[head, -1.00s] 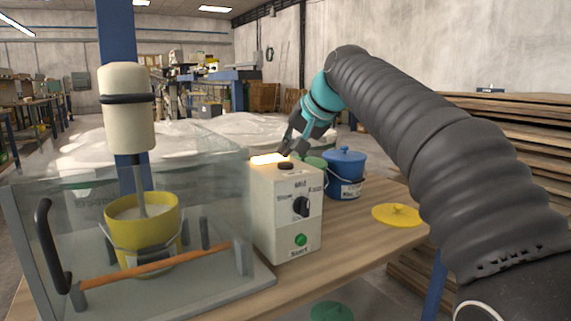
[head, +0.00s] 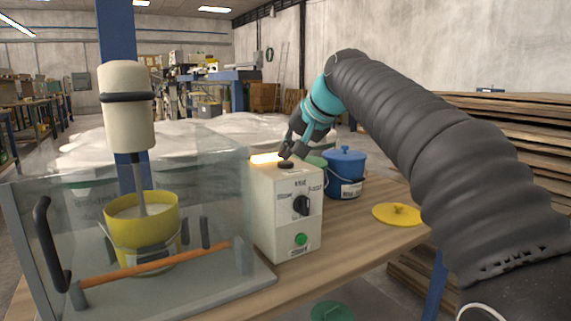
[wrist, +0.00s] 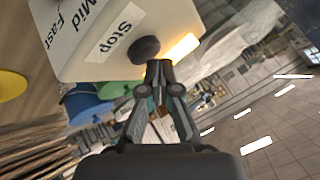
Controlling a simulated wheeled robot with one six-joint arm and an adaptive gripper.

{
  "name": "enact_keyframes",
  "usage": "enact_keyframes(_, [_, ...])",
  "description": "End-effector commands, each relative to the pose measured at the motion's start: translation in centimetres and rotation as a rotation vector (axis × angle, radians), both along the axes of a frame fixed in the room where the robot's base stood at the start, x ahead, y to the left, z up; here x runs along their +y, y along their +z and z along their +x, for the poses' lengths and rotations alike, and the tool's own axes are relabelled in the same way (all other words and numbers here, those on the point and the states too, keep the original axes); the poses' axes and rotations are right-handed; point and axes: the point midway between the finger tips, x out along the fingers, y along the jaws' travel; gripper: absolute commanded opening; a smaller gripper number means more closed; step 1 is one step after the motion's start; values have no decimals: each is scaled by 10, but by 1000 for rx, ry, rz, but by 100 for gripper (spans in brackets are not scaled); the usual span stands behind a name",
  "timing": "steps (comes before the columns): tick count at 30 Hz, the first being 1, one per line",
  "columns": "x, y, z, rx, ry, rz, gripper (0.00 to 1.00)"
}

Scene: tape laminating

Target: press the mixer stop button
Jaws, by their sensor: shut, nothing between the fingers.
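The white mixer control box (head: 276,225) stands on the wooden table. A dark dial (head: 302,206) and a green start button (head: 301,239) are on the front. In the wrist view the black button (wrist: 146,49) sits beside the "Stop" label (wrist: 115,33). My gripper (head: 286,154) is shut and empty, its tips right at the button in the head view. In the wrist view my fingertips (wrist: 158,66) are close below the button; contact is not clear.
Left of the box, a glass-guarded mixer (head: 127,105) stands over a yellow bucket (head: 140,232). A yellow lid (head: 397,214) lies on the table at right.

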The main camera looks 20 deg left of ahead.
Motion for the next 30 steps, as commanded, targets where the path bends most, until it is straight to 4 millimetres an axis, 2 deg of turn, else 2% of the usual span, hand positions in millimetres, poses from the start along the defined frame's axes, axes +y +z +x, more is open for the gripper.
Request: enact_keyframes(30, [0, -7, 0, 1, 1, 0, 0])
